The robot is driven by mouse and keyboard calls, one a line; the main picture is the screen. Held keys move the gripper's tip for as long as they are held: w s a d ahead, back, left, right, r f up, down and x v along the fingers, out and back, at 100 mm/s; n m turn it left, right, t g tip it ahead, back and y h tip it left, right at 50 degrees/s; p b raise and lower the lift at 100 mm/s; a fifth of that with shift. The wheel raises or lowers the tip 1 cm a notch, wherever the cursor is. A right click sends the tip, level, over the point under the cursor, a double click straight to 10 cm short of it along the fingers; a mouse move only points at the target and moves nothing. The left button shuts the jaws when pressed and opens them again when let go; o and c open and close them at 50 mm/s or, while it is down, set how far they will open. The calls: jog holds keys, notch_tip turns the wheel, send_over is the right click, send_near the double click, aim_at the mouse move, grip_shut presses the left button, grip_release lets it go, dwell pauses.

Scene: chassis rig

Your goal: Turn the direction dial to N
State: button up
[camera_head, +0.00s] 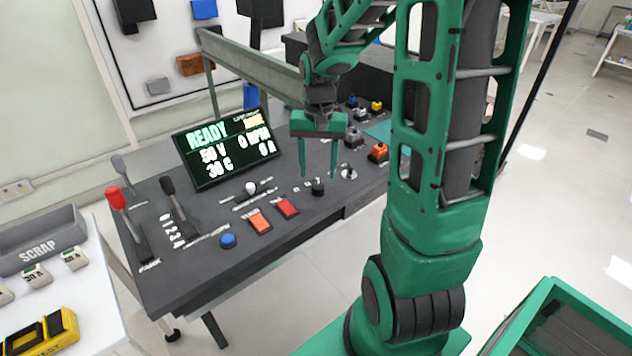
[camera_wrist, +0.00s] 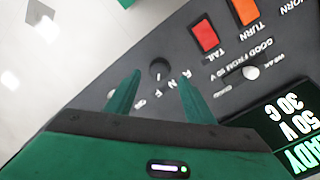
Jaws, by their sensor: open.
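The direction dial is a small round black knob (camera_head: 318,187) on the dark sloping console, right of the red button. It also shows in the wrist view (camera_wrist: 159,69), with small white letters, N among them, printed beside it. Which letter the dial points to is too small to tell. My gripper (camera_head: 318,174) is open, with its two green fingers pointing down over the dial, one on each side. In the wrist view my gripper's fingertips (camera_wrist: 159,78) flank the knob with gaps, and I see no contact.
Red (camera_head: 287,207) and orange (camera_head: 259,222) buttons and a white-knobbed slider (camera_head: 251,188) lie left of the dial. A round silver switch (camera_head: 349,173) sits close on its right. The lit READY display (camera_head: 222,149) stands behind. A grey beam (camera_head: 255,70) crosses above the console.

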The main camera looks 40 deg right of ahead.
aim_at(318, 185)
jog(key=shift+f, duration=2.6)
jog(key=shift+c, duration=0.7)
jog(key=c, duration=0.9)
